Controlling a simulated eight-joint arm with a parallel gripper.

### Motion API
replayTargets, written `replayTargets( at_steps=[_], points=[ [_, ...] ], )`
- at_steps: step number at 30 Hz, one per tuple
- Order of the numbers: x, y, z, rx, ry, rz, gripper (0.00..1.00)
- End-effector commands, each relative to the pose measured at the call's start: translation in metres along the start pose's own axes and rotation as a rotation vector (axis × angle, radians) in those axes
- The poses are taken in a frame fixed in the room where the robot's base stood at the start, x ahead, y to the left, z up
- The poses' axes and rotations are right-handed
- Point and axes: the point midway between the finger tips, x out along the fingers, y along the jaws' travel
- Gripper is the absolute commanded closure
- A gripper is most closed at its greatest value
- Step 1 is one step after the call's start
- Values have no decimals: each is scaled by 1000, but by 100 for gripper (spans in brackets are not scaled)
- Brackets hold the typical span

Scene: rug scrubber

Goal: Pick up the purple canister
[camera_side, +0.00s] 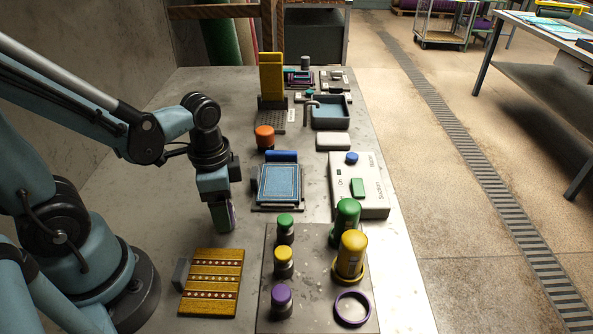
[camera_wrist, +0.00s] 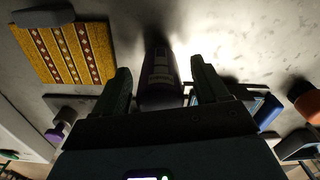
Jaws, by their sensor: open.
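My gripper (camera_side: 222,220) points down over the table, left of the blue mat and behind the yellow patterned rug. The jaws are open. In the wrist view the dark purple canister (camera_wrist: 160,80) is between the two fingers, with a visible gap on the right finger's side. Whether it touches the left finger is hard to tell. In the side view the fingers mostly hide it; only a purple sliver shows at their right. An empty purple ring (camera_side: 352,309) lies on the grey board at the front right.
The yellow patterned rug (camera_side: 212,283) lies in front of the gripper. A yellow canister (camera_side: 353,252) and a green canister (camera_side: 346,216) stand on the board, with small green-, yellow- and purple-capped bottles (camera_side: 281,300) to their left. A blue mat (camera_side: 278,184) and white control box (camera_side: 360,187) lie behind.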

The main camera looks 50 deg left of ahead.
Motion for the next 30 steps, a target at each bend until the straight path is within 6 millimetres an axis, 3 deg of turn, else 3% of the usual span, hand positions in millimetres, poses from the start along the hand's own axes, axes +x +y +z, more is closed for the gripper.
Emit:
replayTargets(
  at_steps=[6,15,27,30],
  points=[
    [12,0,0,0,0,0,27],
    [13,0,0,0,0,0,27],
    [13,0,0,0,0,0,86],
    [13,0,0,0,0,0,89]
  ],
)
